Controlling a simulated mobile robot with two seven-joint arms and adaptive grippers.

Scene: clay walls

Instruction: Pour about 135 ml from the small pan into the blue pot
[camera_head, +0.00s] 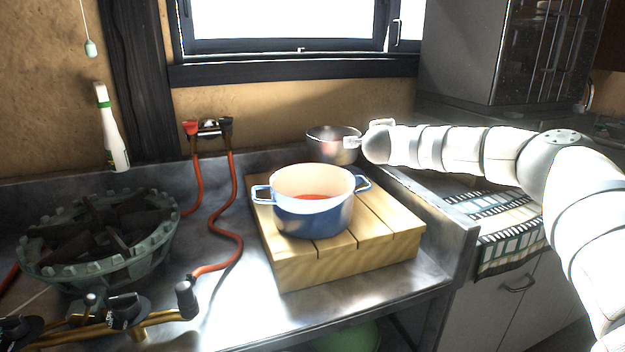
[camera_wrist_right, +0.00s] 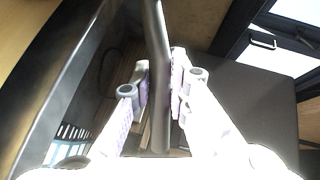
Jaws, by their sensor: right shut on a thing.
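The blue pot (camera_head: 312,218) stands upright on a wooden slatted block, its cream inside holding red liquid. The small pan (camera_head: 333,152), a grey metal bowl shape, is behind the pot and slightly right, looking about level. A faint reddish tint shows inside it, but its fill level cannot be told. My right gripper (camera_head: 354,142) is at the pan's right side, shut on its handle. In the right wrist view the dark handle (camera_wrist_right: 157,40) runs between the fingers of the gripper (camera_wrist_right: 160,92). Whether the pan touches the surface below is hidden. My left gripper is not in view.
The wooden block (camera_head: 345,262) sits on a steel counter (camera_head: 225,310). A gas burner (camera_head: 100,240) with red hoses (camera_head: 240,215) is at left. A white bottle (camera_head: 112,135) is behind it. A patterned cloth (camera_head: 505,232) lies at right, below my right arm.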

